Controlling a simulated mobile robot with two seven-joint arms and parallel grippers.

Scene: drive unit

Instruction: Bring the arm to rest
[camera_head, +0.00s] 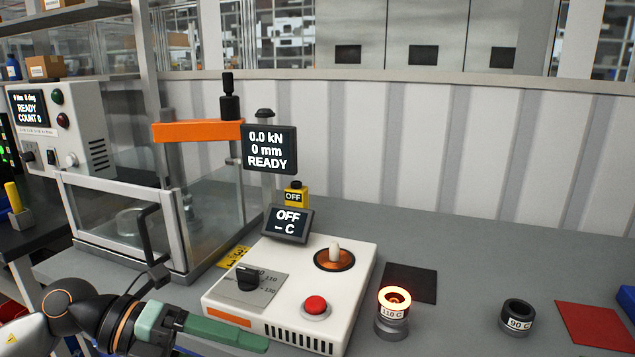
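My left arm comes in from the lower left, with dark joints and an orange ring. Its gripper (240,336) has green fingers that point right, in front of the lower left front of the white heater unit (330,262). The fingers are seen from the side and overlap, so their gap is hidden. Nothing held shows between them. My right gripper is not in view.
On the heater are a black knob (248,278), a red button (315,305) and an "OFF" display (288,223). A glowing "110 C" ring (394,296) and a dark "90 C" ring (517,313) stand right. A guarded press (130,225) stands left.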

